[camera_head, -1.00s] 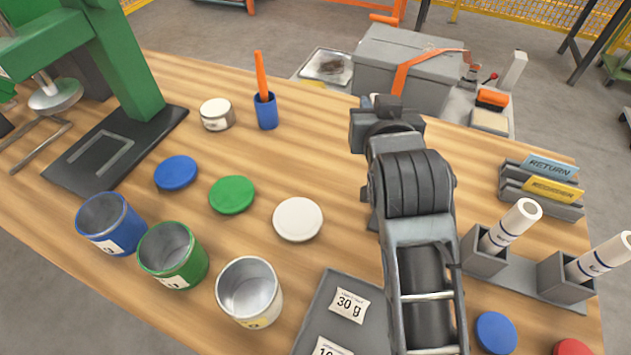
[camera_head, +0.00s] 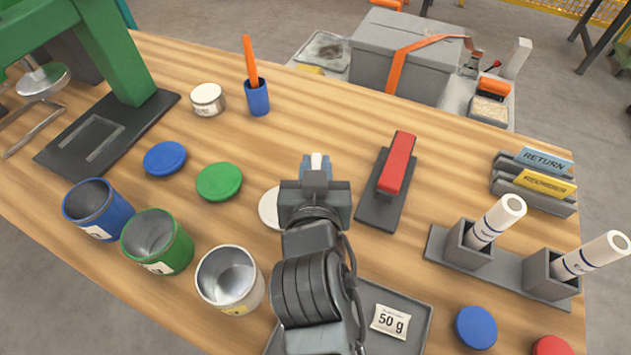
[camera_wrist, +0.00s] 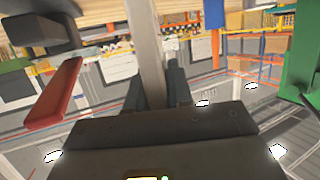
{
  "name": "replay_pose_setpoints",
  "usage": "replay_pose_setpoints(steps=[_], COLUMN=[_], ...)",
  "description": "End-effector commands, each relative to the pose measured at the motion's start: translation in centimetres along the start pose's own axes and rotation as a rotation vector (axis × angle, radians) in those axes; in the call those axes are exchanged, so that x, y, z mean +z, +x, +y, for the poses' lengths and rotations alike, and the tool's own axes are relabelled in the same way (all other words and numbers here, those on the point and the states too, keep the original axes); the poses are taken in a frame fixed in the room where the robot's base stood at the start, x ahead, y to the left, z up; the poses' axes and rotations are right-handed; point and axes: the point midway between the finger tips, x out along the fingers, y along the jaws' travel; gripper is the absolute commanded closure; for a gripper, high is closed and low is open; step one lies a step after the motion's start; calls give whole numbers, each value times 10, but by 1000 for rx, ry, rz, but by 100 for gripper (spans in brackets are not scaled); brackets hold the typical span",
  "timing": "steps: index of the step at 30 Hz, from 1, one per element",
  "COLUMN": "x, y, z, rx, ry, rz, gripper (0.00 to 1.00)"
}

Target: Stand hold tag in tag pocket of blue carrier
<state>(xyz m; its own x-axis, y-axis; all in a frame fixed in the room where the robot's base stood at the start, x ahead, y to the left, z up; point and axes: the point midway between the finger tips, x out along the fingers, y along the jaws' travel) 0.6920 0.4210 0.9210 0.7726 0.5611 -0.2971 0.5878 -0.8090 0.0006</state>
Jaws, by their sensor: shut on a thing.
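My gripper (camera_head: 315,162) is over the middle of the bench, near the white lid (camera_head: 271,208), which it partly hides. In the wrist view my gripper (camera_wrist: 152,90) is shut on a pale, narrow piece (camera_wrist: 147,45). No lettering shows on it, so I cannot tell if it is the hold tag. At the right, a grey rack (camera_head: 540,196) holds a blue RETURN tag (camera_head: 544,160) and a yellow tag (camera_head: 548,184). A blue can (camera_head: 97,208) with a white label stands at the left. I cannot make out a blue carrier or its tag pocket.
A red-topped stapler-like tool (camera_head: 397,165) lies right of my gripper. A blue cup (camera_head: 257,98) with an orange handle stands behind. Green (camera_head: 158,243) and pale (camera_head: 230,280) cans stand front left. White tubes (camera_head: 497,217) stand in grey holders at the right.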

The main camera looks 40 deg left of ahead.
Motion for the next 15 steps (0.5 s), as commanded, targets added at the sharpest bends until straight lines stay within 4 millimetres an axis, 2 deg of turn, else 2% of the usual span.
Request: replay_pose_setpoints(steps=[5,10,15], x=[13,35,38], y=[4,11,12], z=[0,0,0], rx=[0,0,0], ry=[1,0,0], rz=[-2,-2,1], gripper=[100,100,100])
